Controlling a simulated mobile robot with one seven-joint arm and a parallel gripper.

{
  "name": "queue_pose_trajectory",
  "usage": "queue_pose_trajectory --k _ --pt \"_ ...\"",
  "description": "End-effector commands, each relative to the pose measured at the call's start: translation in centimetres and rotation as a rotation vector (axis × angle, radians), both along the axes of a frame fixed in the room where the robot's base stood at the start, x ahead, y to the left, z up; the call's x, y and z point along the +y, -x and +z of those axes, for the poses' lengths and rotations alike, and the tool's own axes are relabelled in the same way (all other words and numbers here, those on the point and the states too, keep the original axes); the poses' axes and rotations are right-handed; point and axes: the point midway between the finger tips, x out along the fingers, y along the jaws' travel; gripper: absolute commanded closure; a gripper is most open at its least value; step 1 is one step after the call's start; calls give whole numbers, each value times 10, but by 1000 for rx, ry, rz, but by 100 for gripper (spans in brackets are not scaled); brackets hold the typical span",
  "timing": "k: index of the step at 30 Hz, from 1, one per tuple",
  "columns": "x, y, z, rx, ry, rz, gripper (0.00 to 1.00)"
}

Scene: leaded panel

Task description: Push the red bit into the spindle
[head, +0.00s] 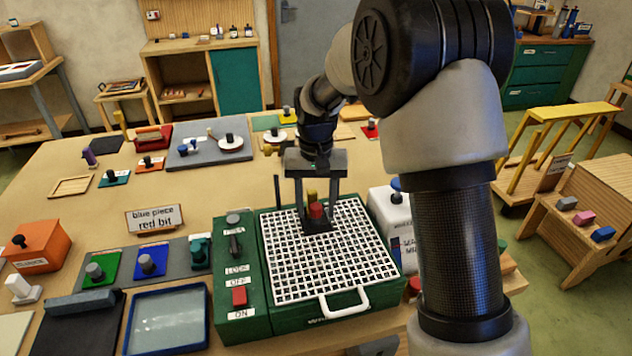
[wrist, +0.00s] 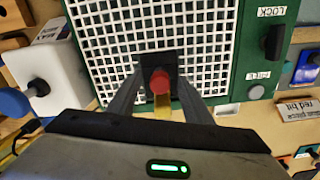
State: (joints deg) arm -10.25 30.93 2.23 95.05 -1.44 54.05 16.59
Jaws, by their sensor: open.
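The red bit (head: 316,209) stands upright at a dark square block (head: 318,227) in the white grid of the green machine (head: 330,316). The wrist view also shows the red bit (wrist: 159,81), with the dark block (wrist: 158,62) around or under it. My gripper (head: 317,207) is open and points down, with one finger on each side of the bit. I see no clear contact. I cannot tell how deep the bit sits; the spindle itself is not clearly visible.
A lock lever (head: 235,240) and a red on/off switch (head: 239,296) are on the machine's left panel. A white handle (head: 345,303) is at the grid's front. A white container (head: 392,212) stands close on the right. A sign (head: 154,219) reads "blue piece, red bit".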

Motion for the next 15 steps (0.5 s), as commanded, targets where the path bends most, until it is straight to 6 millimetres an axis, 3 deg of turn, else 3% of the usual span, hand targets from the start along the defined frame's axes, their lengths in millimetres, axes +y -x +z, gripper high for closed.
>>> queue_pose_trajectory --k 15 --pt "0 -1 117 -6 -2 0 54"
